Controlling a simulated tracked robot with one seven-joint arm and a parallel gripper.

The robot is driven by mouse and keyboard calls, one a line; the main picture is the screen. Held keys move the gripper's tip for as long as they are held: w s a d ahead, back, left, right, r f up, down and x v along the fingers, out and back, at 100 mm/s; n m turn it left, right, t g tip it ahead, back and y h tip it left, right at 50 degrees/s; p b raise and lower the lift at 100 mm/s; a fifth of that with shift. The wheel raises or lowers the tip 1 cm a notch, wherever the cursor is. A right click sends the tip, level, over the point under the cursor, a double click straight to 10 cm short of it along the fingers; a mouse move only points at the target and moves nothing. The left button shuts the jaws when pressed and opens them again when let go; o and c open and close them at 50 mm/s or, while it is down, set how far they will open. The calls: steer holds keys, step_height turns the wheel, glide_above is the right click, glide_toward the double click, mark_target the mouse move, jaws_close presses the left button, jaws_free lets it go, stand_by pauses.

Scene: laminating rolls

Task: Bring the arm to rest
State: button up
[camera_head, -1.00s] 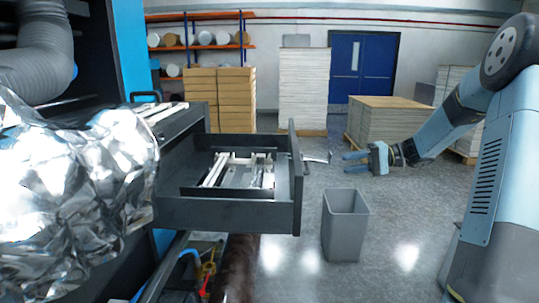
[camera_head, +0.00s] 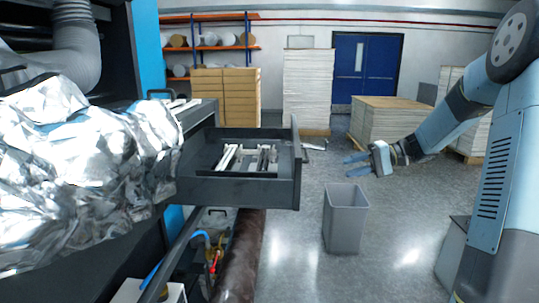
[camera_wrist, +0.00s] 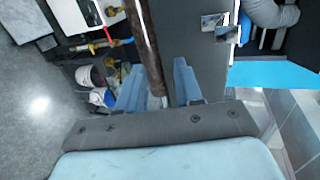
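My arm reaches in from the right in the head view, bent at its elbow. My gripper (camera_head: 350,166) hangs in free air, pointing left, above and behind the grey bin. Its two blue fingers are apart with nothing held between them. In the wrist view my gripper (camera_wrist: 158,78) also shows its fingers spread. A dark brown roll (camera_wrist: 147,45) passes behind the gap between them, and it appears below the drawer in the head view.
An open dark drawer (camera_head: 240,192) with light strips inside juts out left of my gripper. Crumpled silver foil (camera_head: 80,165) fills the left. A grey bin (camera_head: 345,220) stands on the floor. A stacked pallet (camera_head: 390,122) is behind. Floor between bin and pallet is clear.

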steer(key=s+a+r+g+h, duration=0.1)
steer(key=s+a+h, duration=0.35)
steer(key=s, duration=0.25)
steer(key=s+d+r+t+h, duration=0.1)
steer(key=s+t+h, duration=0.1)
steer(key=s, duration=0.6)
steer(key=s+d+r+t+h, duration=0.1)
steer(key=s+h, duration=0.3)
steer(key=s, duration=0.4)
steer(key=s+r+t+h, duration=0.2)
steer(key=s+t+h, duration=0.1)
steer(key=s, duration=0.5)
steer(key=shift+s+d+r+n+h, duration=0.15)
steer(key=shift+d+r+n+h, duration=0.15)
steer(key=shift+d+h, duration=0.15)
steer(key=shift+a, duration=0.15)
